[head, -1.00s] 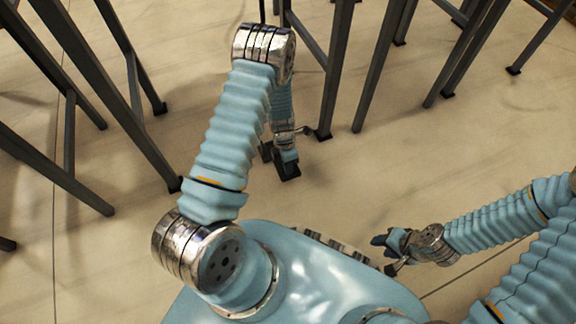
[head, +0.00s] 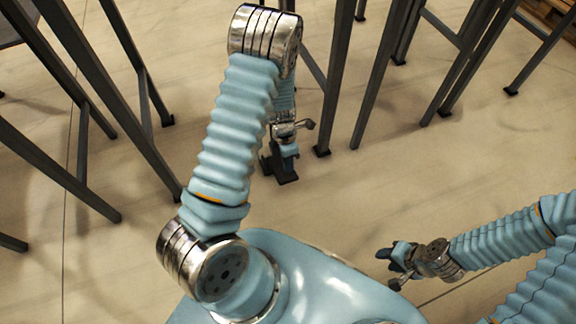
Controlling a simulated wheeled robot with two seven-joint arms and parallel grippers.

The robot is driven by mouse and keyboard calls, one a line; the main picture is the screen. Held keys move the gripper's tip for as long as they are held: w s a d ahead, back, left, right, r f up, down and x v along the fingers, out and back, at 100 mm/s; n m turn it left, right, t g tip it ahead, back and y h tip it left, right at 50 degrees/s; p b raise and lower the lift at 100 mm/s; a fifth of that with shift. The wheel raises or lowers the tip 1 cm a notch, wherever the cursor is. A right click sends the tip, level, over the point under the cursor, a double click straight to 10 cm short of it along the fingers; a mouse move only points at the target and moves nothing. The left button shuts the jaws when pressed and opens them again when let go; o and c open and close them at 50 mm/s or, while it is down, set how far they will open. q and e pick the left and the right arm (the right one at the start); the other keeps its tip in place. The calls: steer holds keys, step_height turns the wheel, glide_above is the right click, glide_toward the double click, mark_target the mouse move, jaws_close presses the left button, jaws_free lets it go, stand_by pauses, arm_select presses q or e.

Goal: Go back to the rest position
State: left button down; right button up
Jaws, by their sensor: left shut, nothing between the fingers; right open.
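My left arm rises from my base, bends at a metal joint at the top and hangs down behind its own sleeve. My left gripper (head: 280,172) points down over the floor, shut and empty; part of it is hidden by the arm. My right arm comes in from the right edge. My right gripper (head: 388,266) points left, low over the floor and just right of my base. It is open, with nothing seen in it. The two grippers are well apart.
Dark metal legs (head: 110,150) of a rack or table stand at the left. More dark legs (head: 390,70) stand at the top middle and right, close to my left gripper. Bare floor (head: 440,165) lies between them and my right arm. A wooden pallet-like thing (head: 556,14) shows at the top right.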

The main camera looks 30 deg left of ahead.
stand_by(0.5)
arm_select(q)
steer(key=s+d+r+m+t+h+p, duration=0.2)
steer(key=s+d+r+m+p, duration=0.2)
steer(key=m, duration=2.2)
steer(key=s+d+p, duration=0.3)
steer(key=s+d, duration=0.5)
steer(key=d, duration=0.2)
steer(key=shift+s+d+r+p, duration=0.15)
steer(key=shift+s+d+p, duration=0.05)
steer(key=shift+p, duration=0.15)
